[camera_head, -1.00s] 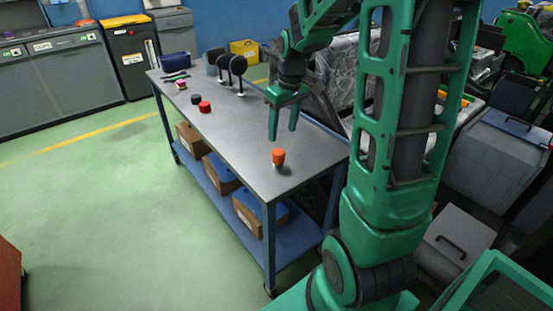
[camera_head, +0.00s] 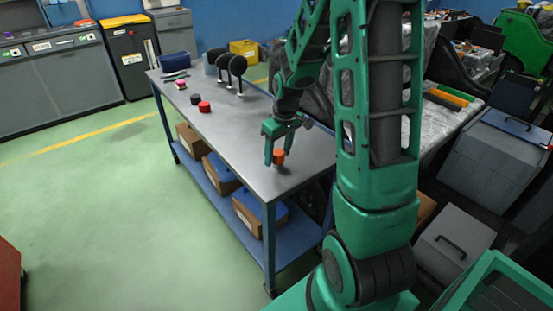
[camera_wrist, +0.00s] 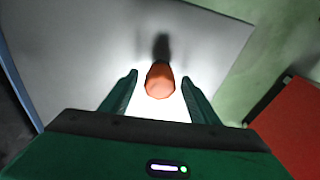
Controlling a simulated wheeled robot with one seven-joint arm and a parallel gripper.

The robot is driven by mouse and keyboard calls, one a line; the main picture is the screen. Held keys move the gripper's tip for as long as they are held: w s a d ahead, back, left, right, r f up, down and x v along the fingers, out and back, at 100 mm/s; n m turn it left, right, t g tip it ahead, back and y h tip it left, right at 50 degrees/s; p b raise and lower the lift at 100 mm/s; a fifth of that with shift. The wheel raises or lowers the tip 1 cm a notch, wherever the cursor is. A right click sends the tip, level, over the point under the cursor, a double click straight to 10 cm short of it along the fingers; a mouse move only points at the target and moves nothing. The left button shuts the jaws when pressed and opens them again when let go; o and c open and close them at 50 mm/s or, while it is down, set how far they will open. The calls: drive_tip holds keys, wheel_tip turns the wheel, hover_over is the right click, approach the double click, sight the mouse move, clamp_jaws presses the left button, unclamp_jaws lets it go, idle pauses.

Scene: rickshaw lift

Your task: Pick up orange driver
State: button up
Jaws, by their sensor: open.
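The orange driver (camera_head: 279,157) stands upright on the grey table top (camera_head: 235,135) near its front end. In the wrist view the orange driver (camera_wrist: 160,80) lies between the two fingers, with a gap on each side, and casts a dark shadow behind it. My gripper (camera_head: 279,157) is open, pointing down, with its green fingers around the driver. In the wrist view my gripper (camera_wrist: 160,84) shows nothing held. How far the fingertips are above the table top is hard to tell.
Farther along the table are a red cap (camera_head: 204,107), a black cap (camera_head: 195,99), black round paddles (camera_head: 237,66) and a blue bin (camera_head: 176,61). Boxes (camera_head: 255,211) sit on the lower shelf. The table around the driver is clear.

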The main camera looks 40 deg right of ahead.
sight(276, 151)
drive_tip(key=shift+f, duration=0.1)
drive_tip(key=c, duration=1.2)
drive_tip(key=shift+c, duration=0.2)
drive_tip(key=shift+w+r, duration=0.1)
drive_tip(key=shift+r, duration=0.3)
drive_tip(key=r, duration=0.3)
drive_tip(key=shift+a+r, duration=0.2)
drive_tip(key=shift+r, duration=0.2)
drive_tip(key=s+a+r, duration=0.6)
drive_tip(key=s+a, duration=0.1)
drive_tip(key=s, duration=0.1)
drive_tip(key=shift+s+a+r, duration=0.2)
drive_tip(key=shift+s+a, duration=0.05)
drive_tip(key=shift+a, duration=0.15)
